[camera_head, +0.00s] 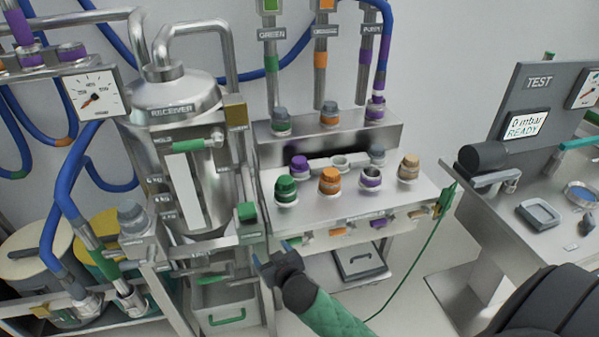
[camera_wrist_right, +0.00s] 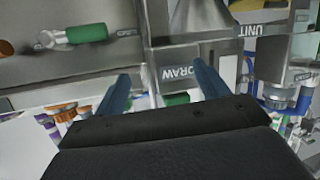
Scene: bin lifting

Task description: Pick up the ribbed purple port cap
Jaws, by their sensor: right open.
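A purple cap (camera_head: 299,164) stands upright in the back row, left side, of the steel port block; its ribs are too small to make out. A purple-banded port (camera_head: 371,178) with a grey top stands further right in the front row. My right gripper (camera_head: 273,254) is open and empty, below and in front of the block, well apart from the purple cap. Its two blue fingers show in the right wrist view (camera_wrist_right: 162,88) with nothing between them. My left gripper is not in view.
Green (camera_head: 286,189), orange (camera_head: 330,181) and tan (camera_head: 408,167) caps stand near the purple cap. The steel receiver tank (camera_head: 180,95) rises to the left. A green cable (camera_head: 420,250) hangs at the block's right. A test bench (camera_head: 545,190) stands at the right.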

